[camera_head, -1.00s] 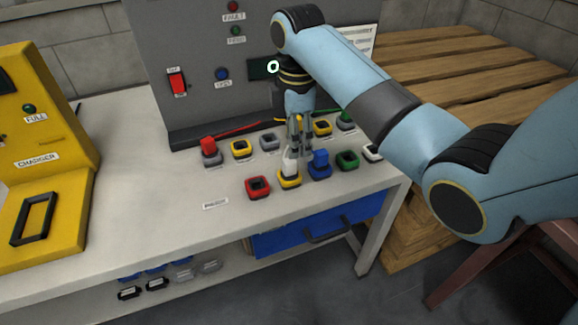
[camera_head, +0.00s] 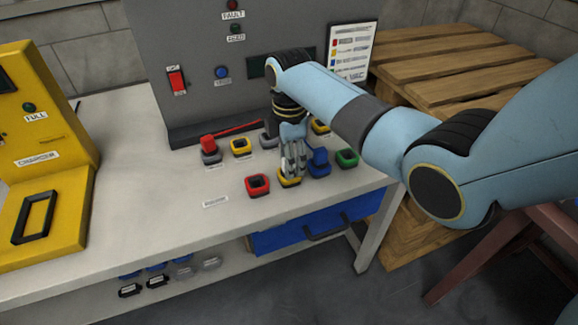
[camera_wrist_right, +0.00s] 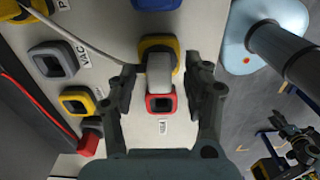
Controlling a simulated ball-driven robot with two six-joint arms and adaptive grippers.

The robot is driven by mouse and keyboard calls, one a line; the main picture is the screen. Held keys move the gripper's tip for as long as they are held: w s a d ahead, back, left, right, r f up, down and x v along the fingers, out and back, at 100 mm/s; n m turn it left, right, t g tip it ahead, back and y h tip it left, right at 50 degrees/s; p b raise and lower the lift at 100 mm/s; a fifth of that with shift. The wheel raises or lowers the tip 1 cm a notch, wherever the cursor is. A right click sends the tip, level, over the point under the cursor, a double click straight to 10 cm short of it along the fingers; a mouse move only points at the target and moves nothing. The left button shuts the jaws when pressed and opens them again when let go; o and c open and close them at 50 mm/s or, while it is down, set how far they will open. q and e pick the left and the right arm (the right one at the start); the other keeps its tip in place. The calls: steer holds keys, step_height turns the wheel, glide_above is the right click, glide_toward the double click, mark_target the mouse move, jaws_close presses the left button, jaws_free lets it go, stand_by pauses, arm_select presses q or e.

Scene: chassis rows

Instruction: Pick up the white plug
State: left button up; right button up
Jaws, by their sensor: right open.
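The white plug (camera_wrist_right: 160,70) stands in the yellow-rimmed socket of the front row. In the wrist view it lies between the two fingers of my right gripper (camera_wrist_right: 158,88), with a gap on each side. In the head view the right gripper (camera_head: 292,162) is low over the yellow-rimmed socket (camera_head: 289,181), its fingers hiding most of the plug. The right gripper is open and points down. A dark gripper-like shape (camera_wrist_right: 292,135), probably my left gripper, shows at the wrist view's right edge; its jaws are unclear.
A red-rimmed socket (camera_head: 257,185) is just left of the yellow one. A red plug (camera_head: 208,143) is in the back row.

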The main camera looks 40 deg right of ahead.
steer(key=shift+c, duration=0.4)
jaws_close()
